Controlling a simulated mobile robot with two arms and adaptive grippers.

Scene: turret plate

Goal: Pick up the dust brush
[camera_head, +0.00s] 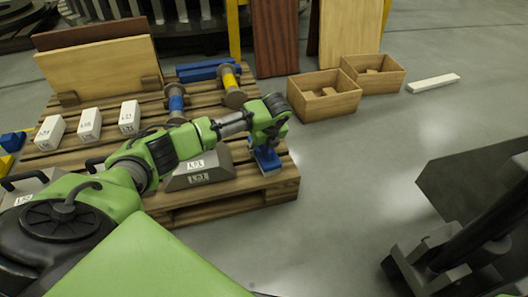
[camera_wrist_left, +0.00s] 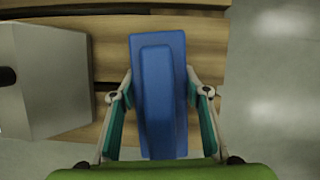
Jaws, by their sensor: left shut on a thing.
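The dust brush is a blue block-shaped thing (camera_head: 266,159) at the right front corner of the wooden pallet, beside a grey metal block. My left gripper (camera_head: 264,145) reaches down over it from the green arm. In the left wrist view the blue brush (camera_wrist_left: 158,60) stands lengthwise between the two fingers. The left gripper (camera_wrist_left: 158,95) is shut on it, one finger at each side. The brush's underside is hidden, so I cannot tell whether it touches the pallet.
The wooden pallet (camera_head: 240,201) also bears the grey block (camera_head: 199,170), white labelled blocks (camera_head: 89,124), spools (camera_head: 233,90) and blue bars (camera_head: 207,69). Two wooden boxes (camera_head: 325,95) stand on the floor behind.

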